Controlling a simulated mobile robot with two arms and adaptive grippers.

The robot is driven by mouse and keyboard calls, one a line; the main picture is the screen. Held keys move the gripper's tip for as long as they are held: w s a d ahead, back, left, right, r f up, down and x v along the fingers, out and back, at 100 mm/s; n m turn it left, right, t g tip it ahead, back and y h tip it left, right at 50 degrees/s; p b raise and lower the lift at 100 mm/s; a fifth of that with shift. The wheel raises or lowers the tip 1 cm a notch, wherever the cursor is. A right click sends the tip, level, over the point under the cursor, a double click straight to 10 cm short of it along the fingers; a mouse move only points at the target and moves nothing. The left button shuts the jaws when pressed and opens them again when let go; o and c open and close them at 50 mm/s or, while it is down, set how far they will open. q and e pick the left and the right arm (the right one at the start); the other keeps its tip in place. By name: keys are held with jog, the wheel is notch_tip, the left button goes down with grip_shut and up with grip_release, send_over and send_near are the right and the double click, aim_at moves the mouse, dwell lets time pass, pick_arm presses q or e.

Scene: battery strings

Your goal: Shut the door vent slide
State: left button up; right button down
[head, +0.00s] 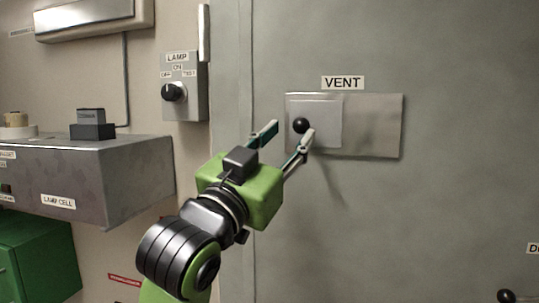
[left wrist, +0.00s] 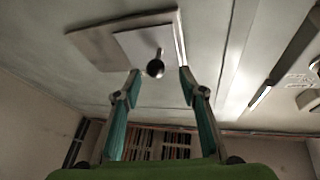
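The vent slide is a square metal plate (head: 325,108) with a round black knob (head: 301,125), at the left part of a wider metal vent panel (head: 378,125) on the grey door. A VENT label (head: 342,83) is above it. My left gripper (head: 289,130) is open in front of the slide, one finger left of the knob and one at its lower right. In the left wrist view the knob (left wrist: 155,68) lies between and just beyond the open fingertips (left wrist: 160,78), apart from both. My right gripper is in neither view.
A lamp switch box (head: 184,88) is on the wall left of the door. A grey lamp cell box (head: 95,178) juts out at the left, above a green box (head: 38,255). Another dark knob (head: 507,297) is at the lower right. The door around the vent is clear.

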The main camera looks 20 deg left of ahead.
pick_arm(q)
jog(key=v, duration=0.7)
